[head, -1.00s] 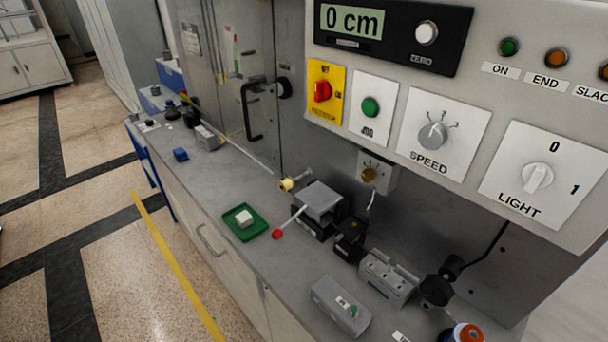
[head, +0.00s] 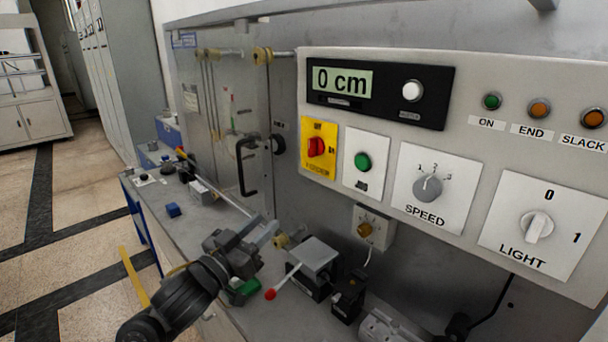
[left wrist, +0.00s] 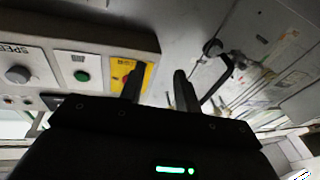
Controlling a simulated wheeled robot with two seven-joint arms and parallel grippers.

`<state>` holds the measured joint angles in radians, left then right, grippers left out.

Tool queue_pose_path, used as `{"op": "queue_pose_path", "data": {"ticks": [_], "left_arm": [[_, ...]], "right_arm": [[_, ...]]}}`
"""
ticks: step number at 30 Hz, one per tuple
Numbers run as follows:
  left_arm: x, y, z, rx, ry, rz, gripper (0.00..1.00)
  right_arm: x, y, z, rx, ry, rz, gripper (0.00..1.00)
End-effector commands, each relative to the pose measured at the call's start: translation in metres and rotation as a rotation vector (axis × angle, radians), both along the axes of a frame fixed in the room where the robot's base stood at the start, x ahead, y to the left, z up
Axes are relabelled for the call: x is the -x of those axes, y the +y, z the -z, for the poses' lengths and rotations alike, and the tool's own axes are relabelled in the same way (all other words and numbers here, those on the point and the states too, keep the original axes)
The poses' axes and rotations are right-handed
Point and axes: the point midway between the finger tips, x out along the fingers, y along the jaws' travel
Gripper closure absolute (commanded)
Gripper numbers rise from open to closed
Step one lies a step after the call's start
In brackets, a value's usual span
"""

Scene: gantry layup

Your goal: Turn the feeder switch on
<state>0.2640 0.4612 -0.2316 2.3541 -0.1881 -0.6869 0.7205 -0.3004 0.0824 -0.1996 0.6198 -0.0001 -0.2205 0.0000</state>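A yellow switch plate (head: 319,165) with a red rotary knob (head: 316,146) is at the left end of the grey control panel; its small lettering is hard to read, so I cannot be sure it is the feeder switch. In the left wrist view the yellow plate (left wrist: 148,75) is partly hidden behind one finger. My left gripper (head: 267,233) is over the bench, below and left of the plate and apart from it. Its two fingers stand apart in the left wrist view (left wrist: 157,88), with nothing between them. My right gripper is not in view.
The panel also has a green button (head: 363,161), a SPEED dial (head: 428,187) and a LIGHT knob (head: 537,226). A black door handle (head: 246,168) sticks out to the left. Below stand a grey block device (head: 317,254) and a red-tipped lever (head: 270,294).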

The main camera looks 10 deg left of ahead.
Motion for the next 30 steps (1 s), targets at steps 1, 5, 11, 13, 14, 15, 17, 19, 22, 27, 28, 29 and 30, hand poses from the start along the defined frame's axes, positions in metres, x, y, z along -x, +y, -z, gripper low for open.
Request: {"op": "queue_pose_path", "data": {"ticks": [1,5,11,13,14,15,17,19,22,27,28,29,30], "left_arm": [[-0.002,-0.004,-0.028,0.011,-0.069,0.04,0.67],[0.001,-0.013,-0.072,0.04,-0.178,0.13,0.67],[0.005,-0.018,-0.097,0.056,-0.234,0.187,0.67],[0.005,-0.019,-0.098,0.056,-0.236,0.189,0.67],[0.005,-0.019,-0.098,0.056,-0.236,0.189,0.67],[0.003,-0.02,-0.099,0.057,-0.236,0.189,0.67],[0.0,-0.022,-0.101,0.058,-0.236,0.188,0.67],[-0.006,-0.026,-0.105,0.059,-0.236,0.189,0.67],[-0.019,-0.035,-0.113,0.059,-0.235,0.189,0.67],[-0.045,-0.051,-0.125,0.058,-0.234,0.188,0.67],[-0.049,-0.054,-0.127,0.059,-0.234,0.188,0.67],[-0.053,-0.056,-0.129,0.058,-0.234,0.188,0.67],[-0.057,-0.06,-0.131,0.058,-0.236,0.187,0.67]], "right_arm": [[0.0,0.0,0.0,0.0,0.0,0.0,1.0],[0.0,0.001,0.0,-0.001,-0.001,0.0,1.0],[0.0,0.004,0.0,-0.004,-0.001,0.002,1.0],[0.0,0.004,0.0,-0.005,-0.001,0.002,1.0],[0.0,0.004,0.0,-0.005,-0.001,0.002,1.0],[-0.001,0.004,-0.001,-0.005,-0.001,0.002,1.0],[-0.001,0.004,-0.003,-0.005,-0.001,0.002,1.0],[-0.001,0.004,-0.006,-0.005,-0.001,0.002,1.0],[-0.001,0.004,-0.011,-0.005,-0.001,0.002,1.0],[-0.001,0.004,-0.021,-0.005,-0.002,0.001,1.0],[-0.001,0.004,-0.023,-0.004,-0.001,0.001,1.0],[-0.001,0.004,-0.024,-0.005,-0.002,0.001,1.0],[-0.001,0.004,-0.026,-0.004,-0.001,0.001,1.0]]}}
